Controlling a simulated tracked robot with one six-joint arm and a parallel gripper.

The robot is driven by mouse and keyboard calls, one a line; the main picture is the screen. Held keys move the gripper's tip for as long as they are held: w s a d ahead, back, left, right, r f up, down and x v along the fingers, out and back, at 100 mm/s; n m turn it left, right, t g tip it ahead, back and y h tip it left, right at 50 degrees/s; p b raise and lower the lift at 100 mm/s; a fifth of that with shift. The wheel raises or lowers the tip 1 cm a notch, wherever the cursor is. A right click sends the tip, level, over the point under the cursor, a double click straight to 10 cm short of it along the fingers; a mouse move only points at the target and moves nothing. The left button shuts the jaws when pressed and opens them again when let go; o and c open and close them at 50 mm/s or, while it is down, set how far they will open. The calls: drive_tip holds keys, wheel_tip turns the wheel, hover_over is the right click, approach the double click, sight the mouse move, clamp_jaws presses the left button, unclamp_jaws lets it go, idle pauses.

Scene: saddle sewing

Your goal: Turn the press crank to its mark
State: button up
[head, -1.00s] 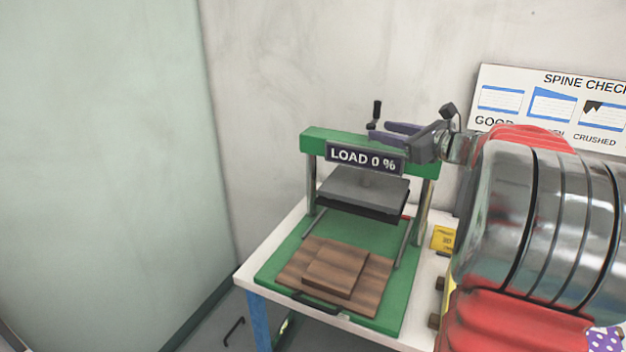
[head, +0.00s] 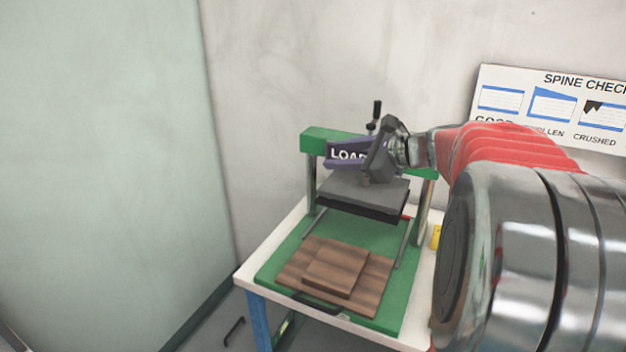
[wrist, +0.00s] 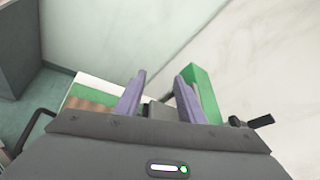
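The press (head: 320,134) has a green frame. Its crank shows a black upright handle (head: 377,109) above the crossbar, just behind my gripper in the head view. In the wrist view the black handle (wrist: 262,121) is at the right, outside my fingers. My gripper (head: 329,155) is open and empty, its purple fingers pointing left in front of the load sign (head: 346,155) and partly covering it. In the wrist view the fingers (wrist: 160,82) stand apart with nothing gripped between them. The crank's lower part is partly hidden. I cannot make out its mark.
A grey platen (head: 350,190) hangs over wooden boards (head: 335,272) on the green press base (head: 290,250). The press stands on a white table (head: 262,262). A spine check sign (head: 550,105) is on the wall behind. Open floor lies left of the table.

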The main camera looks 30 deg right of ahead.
drive_tip(key=s+a+f+n+g, duration=0.1)
drive_tip(key=a+n, duration=0.1)
drive_tip(key=a, duration=0.2)
drive_tip(key=s+a+f+n+g, duration=0.1)
drive_tip(key=s+a+n, duration=0.1)
drive_tip(key=a, duration=0.2)
drive_tip(key=shift+a+f, duration=0.3)
drive_tip(key=shift+a, duration=0.05)
